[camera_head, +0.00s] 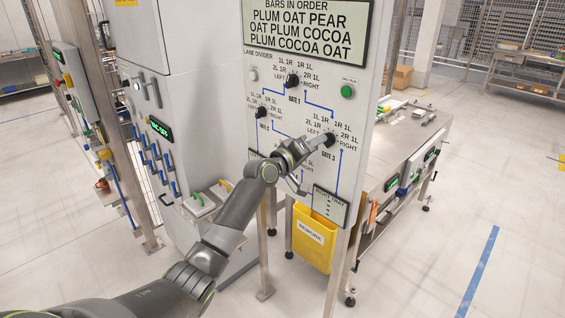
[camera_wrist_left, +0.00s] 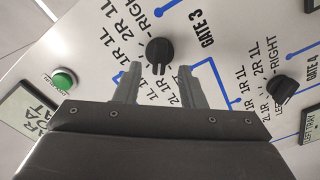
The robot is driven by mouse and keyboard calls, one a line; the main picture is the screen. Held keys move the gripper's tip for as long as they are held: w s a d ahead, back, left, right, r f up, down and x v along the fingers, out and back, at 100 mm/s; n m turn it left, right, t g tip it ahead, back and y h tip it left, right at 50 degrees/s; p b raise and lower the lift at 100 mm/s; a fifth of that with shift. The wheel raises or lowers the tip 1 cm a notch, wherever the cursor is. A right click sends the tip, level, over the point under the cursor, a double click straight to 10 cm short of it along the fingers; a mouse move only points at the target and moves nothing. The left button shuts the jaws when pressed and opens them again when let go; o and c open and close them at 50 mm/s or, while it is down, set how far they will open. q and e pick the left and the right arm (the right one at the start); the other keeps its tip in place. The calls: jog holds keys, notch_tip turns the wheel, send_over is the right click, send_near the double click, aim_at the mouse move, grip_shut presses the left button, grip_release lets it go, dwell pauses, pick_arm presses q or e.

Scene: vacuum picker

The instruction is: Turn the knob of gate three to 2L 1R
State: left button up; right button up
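The gate three knob (camera_head: 329,140) is a black round dial on the upright white panel, ringed by position labels. In the left wrist view the same knob (camera_wrist_left: 158,48) sits beside the "GATE 3" print, with labels including 2L 1R, 1L 1R and RIGHT around it. I cannot tell for sure which label its pointer faces. My left gripper (camera_head: 318,144) is at this knob; in the wrist view the gripper (camera_wrist_left: 158,70) has its two grey fingers apart, with the knob just beyond and between their tips, a gap visible on both sides. My right gripper is not in view.
Gate 1's knob (camera_head: 292,80) and another knob (camera_head: 262,112) are up and left on the panel. The gate 4 knob (camera_wrist_left: 283,87) is close by. A green button (camera_head: 347,91) and a display (camera_head: 308,28) are above. A yellow bin (camera_head: 312,240) hangs below.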

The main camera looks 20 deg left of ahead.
pick_arm(q)
jog(key=b+v, duration=0.2)
jog(key=v, duration=1.3)
jog(key=shift+b, duration=0.35)
